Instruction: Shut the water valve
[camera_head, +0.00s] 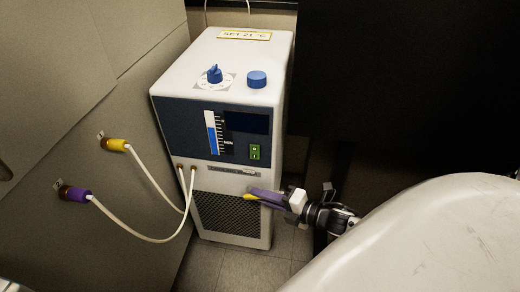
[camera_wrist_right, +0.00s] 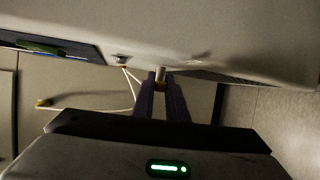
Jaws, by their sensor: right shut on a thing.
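A white chiller (camera_head: 225,85) with a dark blue front stands against the wall in the head view. My right gripper (camera_head: 255,194) has purple fingers and reaches in from the right to its lower front, above the grille. It is shut on a small yellow piece (camera_head: 248,197), which looks like the valve's handle. In the right wrist view the purple fingers (camera_wrist_right: 162,92) close around a small metal and brass-coloured stub (camera_wrist_right: 160,77) at the housing. The fingers hide most of this piece, so its turn angle cannot be told. My left gripper is not in view.
Two white hoses run from the chiller's front to a yellow connector (camera_head: 117,145) and a purple connector (camera_head: 77,195) on the left wall. A blue dial (camera_head: 214,75), a blue cap (camera_head: 257,79) and a green switch (camera_head: 254,152) are on the chiller. Bare floor tiles (camera_head: 222,268) show below.

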